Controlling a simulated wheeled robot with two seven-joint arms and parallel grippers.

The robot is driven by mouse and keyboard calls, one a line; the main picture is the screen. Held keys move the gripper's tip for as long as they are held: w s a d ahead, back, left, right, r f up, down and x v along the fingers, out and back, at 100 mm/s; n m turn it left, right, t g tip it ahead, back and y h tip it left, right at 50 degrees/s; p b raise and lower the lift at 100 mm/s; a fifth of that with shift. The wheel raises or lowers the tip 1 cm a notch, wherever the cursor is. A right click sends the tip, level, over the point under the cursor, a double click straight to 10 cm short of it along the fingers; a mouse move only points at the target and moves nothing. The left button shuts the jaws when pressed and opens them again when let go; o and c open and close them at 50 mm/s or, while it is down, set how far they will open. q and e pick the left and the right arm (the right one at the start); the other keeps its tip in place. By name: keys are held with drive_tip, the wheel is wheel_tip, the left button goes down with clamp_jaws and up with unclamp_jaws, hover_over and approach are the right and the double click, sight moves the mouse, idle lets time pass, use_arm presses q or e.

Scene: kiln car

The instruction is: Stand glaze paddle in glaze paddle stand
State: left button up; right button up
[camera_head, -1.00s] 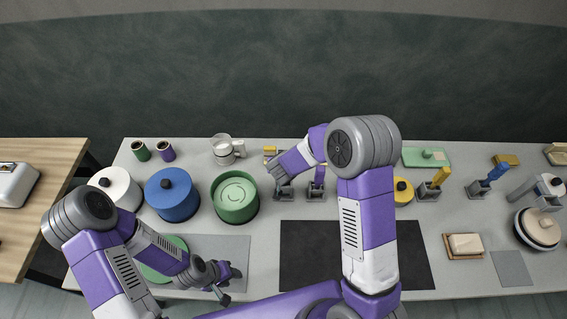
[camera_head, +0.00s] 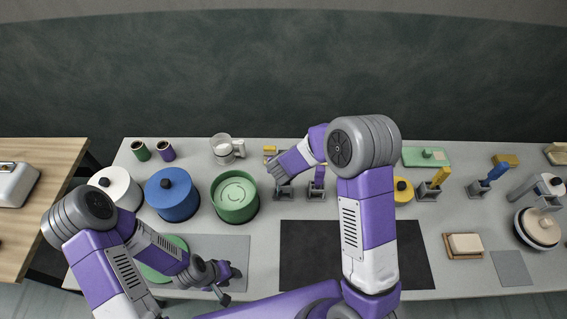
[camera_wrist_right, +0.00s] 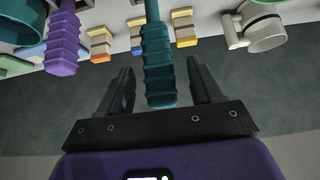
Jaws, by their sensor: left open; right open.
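In the right wrist view, a ribbed teal paddle handle (camera_wrist_right: 157,65) lies between the spread fingers of my right gripper (camera_wrist_right: 160,88), with gaps on both sides; its far end is cut off. In the head view my right gripper (camera_head: 281,180) is over a small grey stand (camera_head: 284,194), and the arm hides the teal handle. A purple paddle handle (camera_head: 319,177) stands upright in the neighbouring grey stand (camera_head: 316,195); it also shows in the right wrist view (camera_wrist_right: 63,40). My left gripper (camera_head: 229,287) is open, low over the grey mat (camera_head: 236,250).
Yellow (camera_head: 441,177) and blue (camera_head: 497,171) handles stand in grey stands to the right. A green pot (camera_head: 235,197), blue pot (camera_head: 172,194) and white pot (camera_head: 115,186) stand to the left. A black mat (camera_head: 305,255) lies bare in front, partly behind my right arm.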

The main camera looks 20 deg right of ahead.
use_arm(q)
drive_tip(key=shift+r, duration=0.1)
use_arm(e)
drive_tip(key=shift+r, duration=0.1)
use_arm(q)
wheel_tip(320, 180, up, 5)
drive_tip(key=p, duration=0.5)
drive_tip(key=shift+r, duration=0.1)
use_arm(e)
drive_tip(key=v, duration=0.8)
idle(0.3)
use_arm(q)
drive_tip(key=shift+r+p, duration=0.9)
drive_tip(key=shift+p, duration=0.15)
use_arm(e)
drive_tip(key=v, duration=0.7)
drive_tip(key=shift+r, duration=0.15)
drive_tip(key=shift+s+a, duration=0.1)
